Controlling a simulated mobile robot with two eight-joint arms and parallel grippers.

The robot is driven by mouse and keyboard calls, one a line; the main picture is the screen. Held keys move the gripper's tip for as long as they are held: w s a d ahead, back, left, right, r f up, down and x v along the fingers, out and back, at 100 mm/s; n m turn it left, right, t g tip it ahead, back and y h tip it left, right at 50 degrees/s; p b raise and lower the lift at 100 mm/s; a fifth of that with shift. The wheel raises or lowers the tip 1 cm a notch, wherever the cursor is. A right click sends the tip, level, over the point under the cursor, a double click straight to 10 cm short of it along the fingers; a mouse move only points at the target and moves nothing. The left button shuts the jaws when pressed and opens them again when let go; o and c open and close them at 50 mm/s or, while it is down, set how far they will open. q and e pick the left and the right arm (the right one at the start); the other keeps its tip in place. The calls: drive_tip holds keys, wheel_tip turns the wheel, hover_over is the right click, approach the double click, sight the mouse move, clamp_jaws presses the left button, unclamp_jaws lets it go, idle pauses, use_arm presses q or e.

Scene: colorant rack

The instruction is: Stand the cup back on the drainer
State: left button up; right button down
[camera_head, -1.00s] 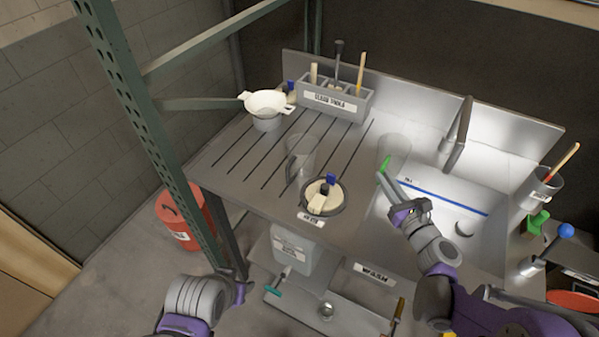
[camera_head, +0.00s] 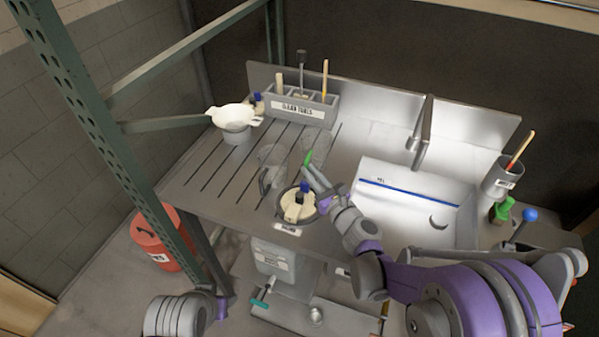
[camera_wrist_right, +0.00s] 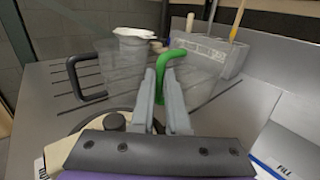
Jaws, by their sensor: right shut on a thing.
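The clear cup (camera_head: 318,143) with a green handle (camera_head: 308,156) is over the right part of the grooved drainer (camera_head: 217,153). My right gripper (camera_head: 318,178) is shut on the green handle. The right wrist view shows the handle (camera_wrist_right: 163,66) between the fingers (camera_wrist_right: 163,97) and the clear cup body (camera_wrist_right: 197,80) behind them. The cup looks roughly upright; I cannot tell whether its base touches the drainer. My left gripper (camera_head: 221,303) is low at the front, away from the counter; its fingers are unclear.
A clear jug with a dark handle (camera_head: 270,165) stands just left of the cup. A white strainer on a pot (camera_head: 235,118) and the clean tools box (camera_head: 297,108) stand behind. The sink (camera_head: 415,205) is right.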

drive_tip(key=a, duration=0.2)
drive_tip(key=w+a+f, duration=0.1)
drive_tip(key=shift+w+a, duration=0.1)
drive_tip(key=shift+a, duration=0.05)
drive_tip(key=shift+f, duration=0.3)
drive_tip(key=shift+f, duration=0.15)
drive_tip(key=c, duration=1.2)
unclamp_jaws()
